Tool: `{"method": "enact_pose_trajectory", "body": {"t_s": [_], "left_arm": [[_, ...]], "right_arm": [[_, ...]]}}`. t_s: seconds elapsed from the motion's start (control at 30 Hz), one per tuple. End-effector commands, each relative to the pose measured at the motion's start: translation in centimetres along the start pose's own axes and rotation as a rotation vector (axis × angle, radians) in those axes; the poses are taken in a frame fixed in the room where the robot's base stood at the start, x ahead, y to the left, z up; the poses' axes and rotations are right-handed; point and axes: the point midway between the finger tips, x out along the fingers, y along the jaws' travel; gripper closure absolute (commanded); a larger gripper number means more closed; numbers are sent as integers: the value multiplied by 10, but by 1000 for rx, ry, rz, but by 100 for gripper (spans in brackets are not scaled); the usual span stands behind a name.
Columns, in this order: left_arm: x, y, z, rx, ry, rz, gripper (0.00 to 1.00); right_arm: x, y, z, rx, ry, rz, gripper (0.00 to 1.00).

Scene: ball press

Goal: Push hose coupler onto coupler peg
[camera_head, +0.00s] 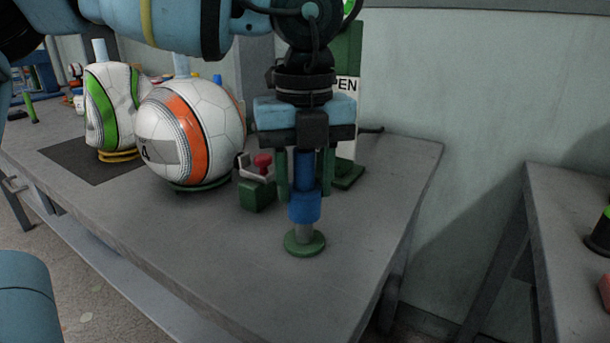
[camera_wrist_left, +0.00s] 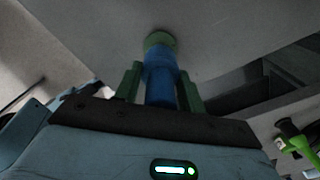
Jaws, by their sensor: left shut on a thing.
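My left gripper (camera_head: 304,190) points straight down over the table, its green fingers shut on the blue hose coupler (camera_head: 304,207). The coupler is upright and sits around the upper part of the grey coupler peg (camera_head: 304,233), or directly in line above it; I cannot tell which. The peg's lower part shows below the coupler, standing on a round green base (camera_head: 304,244). In the left wrist view, the blue coupler (camera_wrist_left: 160,78) lies between the fingers (camera_wrist_left: 161,88), with the green base (camera_wrist_left: 158,40) beyond it. My right gripper is not in view.
A white ball with an orange stripe (camera_head: 190,130) and a partly deflated green-striped ball (camera_head: 112,105) stand to the left. A small green block with a red knob (camera_head: 258,190) is close by. A sign (camera_head: 347,100) stands behind my gripper. The table front (camera_head: 240,270) is clear.

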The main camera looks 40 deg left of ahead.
Motion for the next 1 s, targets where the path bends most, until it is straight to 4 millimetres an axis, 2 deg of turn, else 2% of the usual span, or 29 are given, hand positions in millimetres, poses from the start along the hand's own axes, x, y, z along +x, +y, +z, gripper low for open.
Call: {"method": "enact_pose_trajectory", "body": {"t_s": [0.43,1.0], "left_arm": [[10,0,0,0,0,0,87],[22,0,0,0,0,0,87]], "right_arm": [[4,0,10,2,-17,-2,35],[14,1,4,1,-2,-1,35]]}}
